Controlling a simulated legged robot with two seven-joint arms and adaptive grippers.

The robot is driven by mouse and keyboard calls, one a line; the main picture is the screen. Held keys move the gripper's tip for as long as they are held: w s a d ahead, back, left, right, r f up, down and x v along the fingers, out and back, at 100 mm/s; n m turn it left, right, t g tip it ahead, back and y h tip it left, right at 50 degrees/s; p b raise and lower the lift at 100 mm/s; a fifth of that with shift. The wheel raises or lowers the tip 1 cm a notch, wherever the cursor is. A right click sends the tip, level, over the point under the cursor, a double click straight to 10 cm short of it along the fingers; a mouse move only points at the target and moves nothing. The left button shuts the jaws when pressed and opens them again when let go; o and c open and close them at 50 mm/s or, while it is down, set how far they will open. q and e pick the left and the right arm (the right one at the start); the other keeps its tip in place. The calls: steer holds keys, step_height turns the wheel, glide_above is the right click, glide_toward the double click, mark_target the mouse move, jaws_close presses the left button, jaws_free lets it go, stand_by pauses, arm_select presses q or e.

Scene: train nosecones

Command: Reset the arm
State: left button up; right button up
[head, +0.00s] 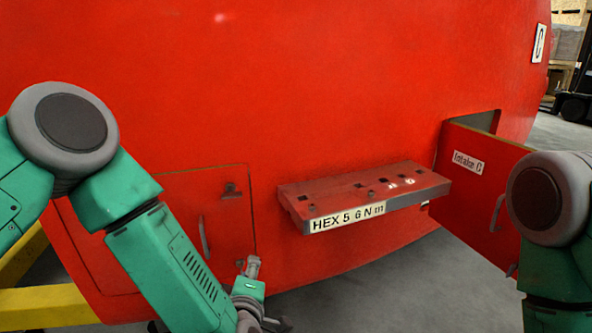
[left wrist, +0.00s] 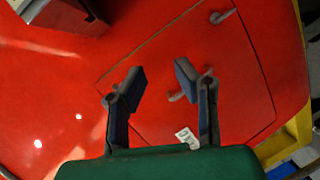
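My left gripper (left wrist: 158,82) is open in the left wrist view, with its two dark fingers apart and nothing between them. Behind the fingers is a closed red hatch (left wrist: 235,75) with a grey handle (left wrist: 222,16). In the head view my left arm comes in from the left and reaches down in front of the closed hatch (head: 165,205). The left gripper (head: 272,322) is only partly seen there at the bottom edge. My right arm (head: 555,230) shows at the right edge, and its gripper is out of view.
A red shelf (head: 365,183) labelled "HEX 5 6 N m" juts from the large red nosecone (head: 300,80). To its right an "Intake C" door (head: 480,205) stands open. Yellow framework (head: 45,305) is at lower left. Grey floor (head: 400,290) is clear below the shelf.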

arm_select(q)
steer(key=s+a+f+m+g+h, duration=0.2)
steer(key=s+f+m+g+h, duration=0.15)
steer(key=s+f+m, duration=0.6)
steer(key=s+a+f+m+g+y, duration=0.1)
steer(key=s+a+f+m+g, duration=0.2)
steer(key=s, duration=0.9)
steer(key=s+a+f+m+g, duration=0.3)
steer(key=s+a+f+g, duration=0.5)
steer(key=s+a, duration=0.2)
steer(key=shift+s+f+y, duration=0.15)
steer(key=shift+s+y, duration=0.2)
steer(key=shift+s, duration=0.7)
steer(key=shift+w+m, duration=0.15)
steer(key=shift+m, duration=0.1)
